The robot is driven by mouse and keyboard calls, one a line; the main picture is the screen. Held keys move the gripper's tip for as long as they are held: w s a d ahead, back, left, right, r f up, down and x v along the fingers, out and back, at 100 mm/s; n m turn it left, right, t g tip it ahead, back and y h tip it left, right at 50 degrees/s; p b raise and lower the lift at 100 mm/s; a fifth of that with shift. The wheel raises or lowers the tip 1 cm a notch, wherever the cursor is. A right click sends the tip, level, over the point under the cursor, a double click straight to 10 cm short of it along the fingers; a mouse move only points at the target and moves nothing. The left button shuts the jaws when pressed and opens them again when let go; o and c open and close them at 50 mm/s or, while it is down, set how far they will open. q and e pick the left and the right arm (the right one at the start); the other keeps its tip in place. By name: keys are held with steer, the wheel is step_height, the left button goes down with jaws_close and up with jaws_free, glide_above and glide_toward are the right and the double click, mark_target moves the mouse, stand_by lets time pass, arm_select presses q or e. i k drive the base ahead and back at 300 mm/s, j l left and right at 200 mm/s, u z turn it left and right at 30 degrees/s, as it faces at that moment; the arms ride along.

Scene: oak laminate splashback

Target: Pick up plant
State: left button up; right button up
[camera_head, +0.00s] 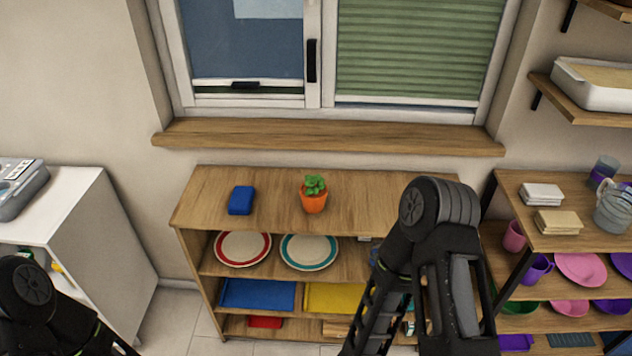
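The plant (314,186) is a small green succulent in an orange terracotta-coloured pot. It stands upright on the top board of a low wooden shelf unit (374,186), near the middle. My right arm rises from the bottom of the view, to the right of the plant and apart from it, in front of the shelf's right part. Part of my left arm shows in the bottom left corner, far from the plant. I make out no fingertips of either gripper. Nothing covers the plant.
A blue block (240,200) lies left of the plant. Plates (242,248) and trays fill the lower shelves. A window sill (330,137) juts out behind. A white cabinet (95,235) stands left; a rack with cups and dishes (565,240) stands right. The board around the pot is clear.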

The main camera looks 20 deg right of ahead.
mark_target(313, 192)
steer(key=i+j, duration=0.25)
steer(key=i+j+z, duration=0.15)
steer(key=z, duration=0.15)
steer(key=j+z, duration=0.1)
steer(key=z, duration=1.5)
